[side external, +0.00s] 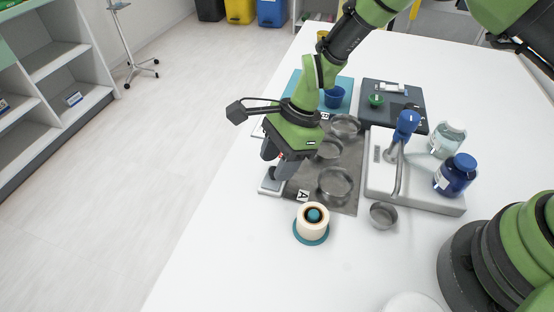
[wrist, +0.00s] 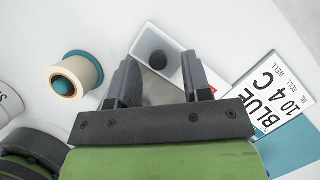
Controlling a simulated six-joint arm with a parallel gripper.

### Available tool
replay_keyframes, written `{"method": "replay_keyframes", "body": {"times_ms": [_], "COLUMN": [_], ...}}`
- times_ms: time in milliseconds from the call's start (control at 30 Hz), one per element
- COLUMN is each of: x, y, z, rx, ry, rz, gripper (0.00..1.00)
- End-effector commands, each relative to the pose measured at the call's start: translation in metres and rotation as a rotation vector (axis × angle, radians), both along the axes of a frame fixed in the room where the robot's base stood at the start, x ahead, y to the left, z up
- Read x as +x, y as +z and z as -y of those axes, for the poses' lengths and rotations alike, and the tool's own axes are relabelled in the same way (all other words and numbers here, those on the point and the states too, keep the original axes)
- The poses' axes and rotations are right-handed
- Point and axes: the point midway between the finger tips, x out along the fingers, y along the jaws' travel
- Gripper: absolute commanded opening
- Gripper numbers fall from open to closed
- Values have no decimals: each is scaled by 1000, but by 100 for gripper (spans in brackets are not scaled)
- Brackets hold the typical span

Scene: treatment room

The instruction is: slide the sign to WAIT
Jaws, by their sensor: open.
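A low white slab (side external: 268,188), which looks like the sliding sign, lies on the table under my gripper (side external: 276,168). In the wrist view the slab (wrist: 174,36) has a grey panel and a dark round knob (wrist: 158,60). The knob shows between the tips of my gripper (wrist: 159,66), which is open and empty. Whether the fingers touch the knob I cannot tell. A small red patch (wrist: 213,91) shows beside the right finger. I cannot read any word on the slab, and my fingers hide part of it.
A cream roll on a teal base (side external: 312,226) stands close by. A grey mat (side external: 350,203) with metal dishes lies to the right, beside a white stand with a blue-topped post (side external: 407,125) and a blue jar (side external: 455,176). A printed card (wrist: 270,95) lies right of my gripper.

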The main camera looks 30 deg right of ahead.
Motion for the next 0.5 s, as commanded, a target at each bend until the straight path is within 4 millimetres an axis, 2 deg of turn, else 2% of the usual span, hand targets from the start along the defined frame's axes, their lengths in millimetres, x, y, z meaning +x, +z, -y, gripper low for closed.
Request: {"method": "replay_keyframes", "body": {"times_ms": [300,500], "x": [1,1], "y": [57,80], "z": [23,33], "rx": [2,1], "ry": [-3,-2], "rz": [6,3], "gripper": [45,45]}}
